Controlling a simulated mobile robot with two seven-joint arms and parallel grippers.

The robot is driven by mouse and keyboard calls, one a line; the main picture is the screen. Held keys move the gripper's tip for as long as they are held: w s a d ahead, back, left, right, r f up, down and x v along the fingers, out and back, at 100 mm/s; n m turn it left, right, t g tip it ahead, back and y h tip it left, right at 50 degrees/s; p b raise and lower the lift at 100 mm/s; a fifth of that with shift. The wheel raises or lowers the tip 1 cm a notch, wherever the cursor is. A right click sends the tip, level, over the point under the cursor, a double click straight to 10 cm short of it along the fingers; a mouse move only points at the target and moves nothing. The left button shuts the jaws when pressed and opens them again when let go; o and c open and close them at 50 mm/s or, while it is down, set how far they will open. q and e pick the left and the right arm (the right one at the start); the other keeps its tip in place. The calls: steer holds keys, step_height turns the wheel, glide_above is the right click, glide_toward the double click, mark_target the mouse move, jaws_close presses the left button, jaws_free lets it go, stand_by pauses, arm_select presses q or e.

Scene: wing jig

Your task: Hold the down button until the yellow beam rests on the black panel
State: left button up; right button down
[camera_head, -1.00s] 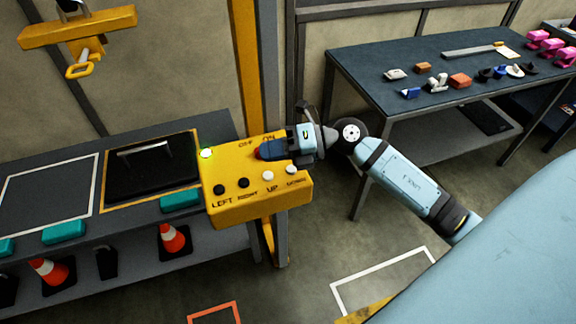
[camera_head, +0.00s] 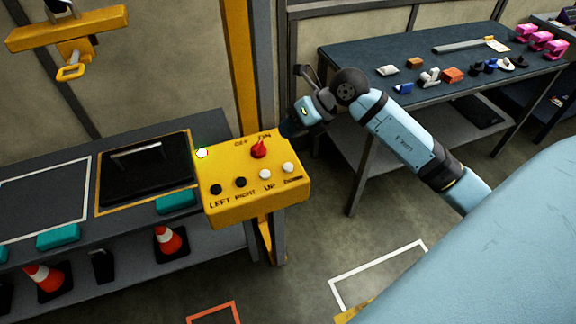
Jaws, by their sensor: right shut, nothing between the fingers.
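The yellow beam (camera_head: 98,25) hangs at the upper left with a yellow hook (camera_head: 72,70) under it, well above the table. The black panel (camera_head: 150,175) with a grey handle lies on the table inside a yellow outline. The yellow control box (camera_head: 245,205) has a red switch (camera_head: 259,151) near ON, two black buttons and two white ones. The far right white button (camera_head: 288,167) has a label too small to read. My right gripper (camera_head: 287,128) is shut and empty at the box's upper right edge, apart from the buttons. My left gripper is out of view.
A yellow post (camera_head: 240,60) stands behind the box. The dark table (camera_head: 50,160) holds teal blocks, with orange cones on its lower shelf. Another table (camera_head: 360,60) at right carries small parts.

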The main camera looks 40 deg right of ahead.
steer(key=b, duration=0.5)
glide_above(289, 164)
step_height(289, 164, down, 7)
steer(key=shift+f, duration=0.6)
steer(key=shift+f, duration=0.15)
stand_by(1.1)
steer(key=shift+f+b, duration=0.3)
steer(key=shift+b, duration=0.1)
steer(key=shift+f+b, duration=0.35)
steer(key=shift+f, duration=0.1)
stand_by(1.3)
